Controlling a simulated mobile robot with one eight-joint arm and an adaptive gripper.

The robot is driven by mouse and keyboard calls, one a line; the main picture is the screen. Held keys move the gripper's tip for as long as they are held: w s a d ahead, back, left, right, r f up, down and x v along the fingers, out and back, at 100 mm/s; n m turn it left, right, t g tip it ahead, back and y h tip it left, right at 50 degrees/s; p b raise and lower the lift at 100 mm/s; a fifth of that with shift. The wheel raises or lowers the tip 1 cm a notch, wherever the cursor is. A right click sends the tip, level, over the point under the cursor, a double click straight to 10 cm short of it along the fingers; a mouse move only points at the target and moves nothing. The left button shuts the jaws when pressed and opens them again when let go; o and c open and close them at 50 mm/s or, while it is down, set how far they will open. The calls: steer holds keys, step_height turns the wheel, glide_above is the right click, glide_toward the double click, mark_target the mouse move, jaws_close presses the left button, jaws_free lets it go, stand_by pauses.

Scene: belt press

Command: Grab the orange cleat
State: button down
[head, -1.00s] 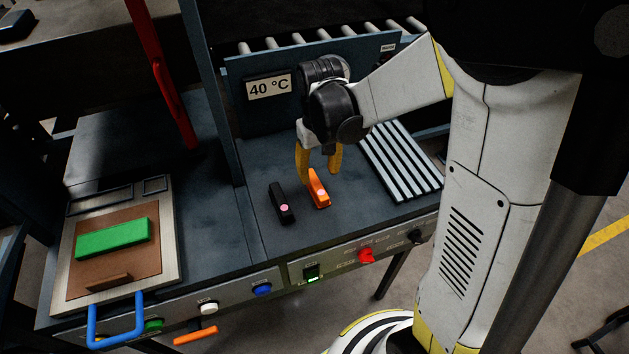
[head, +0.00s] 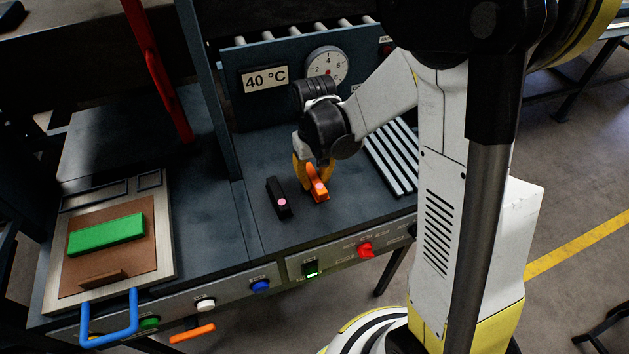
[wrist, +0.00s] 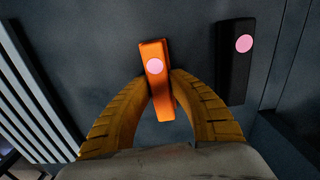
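The orange cleat (head: 318,188) is a small block with a pink dot on top, on the dark bench surface right of a black cleat (head: 279,200) with a matching dot. My gripper (head: 311,180) is down at the orange cleat. In the wrist view, the orange cleat (wrist: 154,68) sits between the yellow fingertips of my gripper (wrist: 160,82), which press against both its sides. The black cleat (wrist: 236,62) stands apart, to the right of the fingers. The cleat's underside is hidden, so I cannot tell whether it touches the bench.
A ribbed rack (head: 394,158) lies right of my gripper. Behind stand a panel with a 40 °C display (head: 264,80) and a dial (head: 327,65). At left, a tray with a blue handle (head: 109,325) holds a green block (head: 106,235). A red lever (head: 160,80) rises behind it.

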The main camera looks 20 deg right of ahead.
mark_target(320, 179)
stand_by(0.3)
steer(key=shift+r, duration=0.55)
steer(key=r, duration=0.1)
steer(key=r+p, duration=0.1)
steer(key=s+d+r, duration=0.1)
steer(key=r, duration=0.1)
steer(key=shift+p, duration=0.4)
steer(key=s+d+r+p, duration=0.2)
steer(key=s+d+r, duration=0.4)
steer(key=s+d, duration=0.1)
steer(key=shift+d, duration=0.2)
steer(key=shift+f, duration=0.15)
